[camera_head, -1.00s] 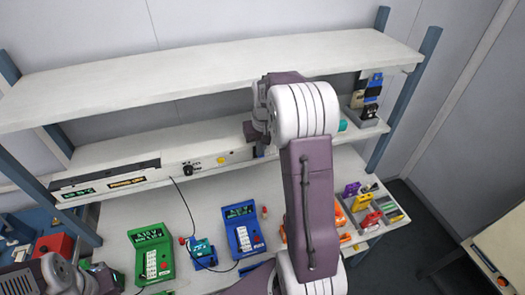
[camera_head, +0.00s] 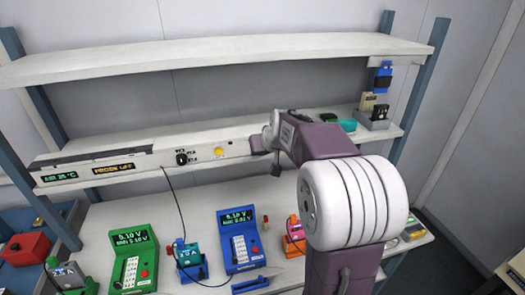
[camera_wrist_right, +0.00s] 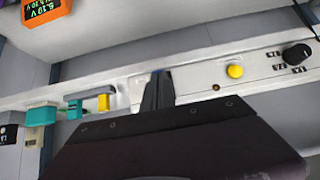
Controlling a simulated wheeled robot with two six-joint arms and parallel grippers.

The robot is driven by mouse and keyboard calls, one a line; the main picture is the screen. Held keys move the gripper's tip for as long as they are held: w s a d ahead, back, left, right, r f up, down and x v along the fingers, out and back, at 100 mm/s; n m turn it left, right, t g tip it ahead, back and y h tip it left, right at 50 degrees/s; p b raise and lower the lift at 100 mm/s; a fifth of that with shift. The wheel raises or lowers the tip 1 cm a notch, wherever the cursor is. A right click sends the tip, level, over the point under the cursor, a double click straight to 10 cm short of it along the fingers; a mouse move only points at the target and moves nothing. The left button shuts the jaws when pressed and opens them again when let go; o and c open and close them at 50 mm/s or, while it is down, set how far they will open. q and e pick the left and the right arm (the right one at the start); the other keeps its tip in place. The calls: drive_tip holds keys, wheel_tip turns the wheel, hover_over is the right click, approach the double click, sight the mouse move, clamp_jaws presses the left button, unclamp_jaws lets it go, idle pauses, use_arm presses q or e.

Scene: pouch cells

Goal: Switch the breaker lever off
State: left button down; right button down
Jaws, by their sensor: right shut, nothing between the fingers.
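The rail along the front of the lower shelf (camera_head: 130,168) carries a black knob (camera_head: 182,158) and a yellow button (camera_head: 218,151). My right gripper (camera_head: 276,165) is at the rail, just right of the yellow button. In the right wrist view, my right gripper (camera_wrist_right: 157,88) has its dark fingers together, empty, against the rail's face. The rail shows the other way round there, with the yellow button (camera_wrist_right: 235,71) and black knob (camera_wrist_right: 297,54) to the right. I cannot make out the breaker lever; the fingers may cover it. My left gripper is out of view.
Below the shelf stand a green meter (camera_head: 133,262), a blue meter (camera_head: 240,238) and a teal-and-blue cell holder (camera_head: 190,260). A black cable hangs from the rail. A red box (camera_head: 27,248) is at far left. The upper shelf (camera_head: 220,55) is empty.

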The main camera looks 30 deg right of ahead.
drive_tip(key=shift+w+d+r+p, duration=0.15)
drive_tip(key=shift+w+p, duration=0.25)
drive_tip(key=shift+w+d+r+p, duration=0.1)
drive_tip(key=shift+w+p, duration=0.25)
drive_tip(key=shift+w, duration=0.05)
drive_tip(key=shift+r, duration=0.1)
